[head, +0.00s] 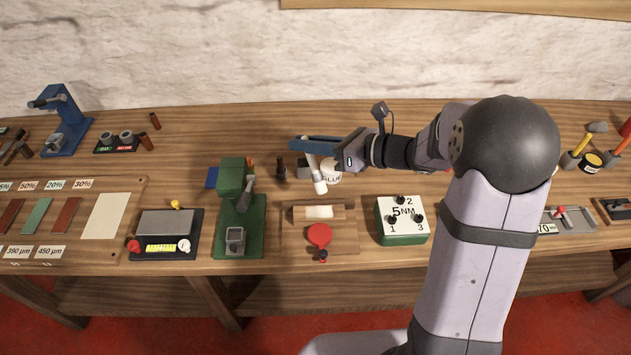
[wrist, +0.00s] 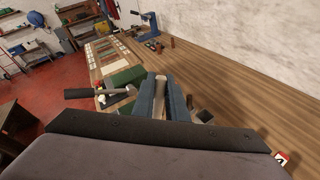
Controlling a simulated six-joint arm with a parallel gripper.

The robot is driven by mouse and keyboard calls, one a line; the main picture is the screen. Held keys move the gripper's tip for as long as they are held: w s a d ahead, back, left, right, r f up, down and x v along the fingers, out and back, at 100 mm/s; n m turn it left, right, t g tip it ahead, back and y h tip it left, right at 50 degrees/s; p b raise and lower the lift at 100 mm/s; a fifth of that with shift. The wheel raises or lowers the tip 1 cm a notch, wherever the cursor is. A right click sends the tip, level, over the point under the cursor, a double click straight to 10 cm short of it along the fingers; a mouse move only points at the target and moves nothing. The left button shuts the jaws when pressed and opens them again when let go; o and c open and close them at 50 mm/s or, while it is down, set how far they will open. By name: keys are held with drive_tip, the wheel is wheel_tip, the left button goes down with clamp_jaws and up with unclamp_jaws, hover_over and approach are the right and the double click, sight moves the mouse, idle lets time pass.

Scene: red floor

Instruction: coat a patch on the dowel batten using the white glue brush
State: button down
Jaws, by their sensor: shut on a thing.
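My gripper (head: 312,143) is above the bench, pointing left, its blue jaws shut on the white glue brush (head: 319,181). The brush hangs below the jaws, slightly tilted, with its pale end low. In the wrist view a pale part of the brush (wrist: 159,86) shows between the blue jaws (wrist: 160,100). The white glue pot (head: 332,178) stands just right of and behind the brush, partly hidden by it and the gripper. The dowel batten (head: 297,213) lies in a wooden holder in front of the brush, with a pale patch at its middle. The brush appears apart from it; the exact gap is unclear.
A red round-headed clamp (head: 319,235) sits in front of the batten. A green press (head: 236,215) stands to the left, and a 5NM box (head: 402,220) to the right. A dark small post (head: 281,168) stands left of the brush. Open bench lies behind, towards the wall.

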drive_tip(key=shift+f, duration=0.1)
drive_tip(key=shift+f+b, duration=0.3)
drive_tip(key=shift+b, duration=0.45)
drive_tip(key=shift+r, duration=0.1)
drive_tip(key=shift+r+p, duration=0.4)
drive_tip(key=shift+p, duration=0.45)
drive_tip(key=shift+f, duration=0.1)
drive_tip(key=shift+f, duration=0.1)
